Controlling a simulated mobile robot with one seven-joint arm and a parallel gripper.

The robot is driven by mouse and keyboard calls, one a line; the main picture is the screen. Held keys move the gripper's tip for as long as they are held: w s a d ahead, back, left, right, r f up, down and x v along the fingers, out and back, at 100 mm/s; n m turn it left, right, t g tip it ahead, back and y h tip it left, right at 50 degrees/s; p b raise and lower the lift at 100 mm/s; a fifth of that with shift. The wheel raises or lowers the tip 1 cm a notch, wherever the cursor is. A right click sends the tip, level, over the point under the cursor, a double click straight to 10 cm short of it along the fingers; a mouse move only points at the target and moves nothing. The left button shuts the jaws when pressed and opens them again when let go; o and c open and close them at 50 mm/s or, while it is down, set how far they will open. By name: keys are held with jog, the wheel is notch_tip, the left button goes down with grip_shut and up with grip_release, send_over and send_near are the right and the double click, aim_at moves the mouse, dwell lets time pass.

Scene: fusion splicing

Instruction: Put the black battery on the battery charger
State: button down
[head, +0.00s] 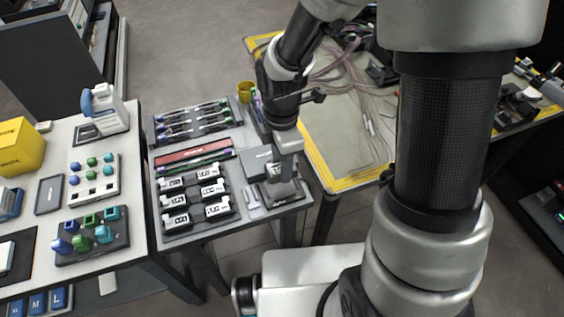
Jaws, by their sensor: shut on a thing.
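My gripper (285,168) is at the right end of the middle table, pointing down. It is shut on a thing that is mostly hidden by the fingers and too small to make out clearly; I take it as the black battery. A dark, flat piece (290,193) lies just below the fingertips at the table's front right corner. I cannot tell whether the held thing touches it. A black tray (187,227) to the left holds several white-labelled blocks. I cannot tell for sure which item is the battery charger.
A grey box (257,161) stands close to the left of my gripper. Small light pieces (251,198) lie in front of it. Behind are a red strip (194,153) and a tool tray (158,138). A yellow-edged table (318,160) with cables is at right.

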jog(key=shift+f+b, duration=2)
jog(key=shift+f, duration=0.4)
jog(key=shift+f+b, duration=0.6)
jog(key=shift+f, duration=0.4)
jog(key=shift+f, duration=0.15)
jog(key=c, duration=1)
grip_release()
jog(key=shift+c, duration=0.2)
notch_tip(320, 180, up, 17)
jog(key=p, duration=0.4)
jog(key=shift+r, duration=0.2)
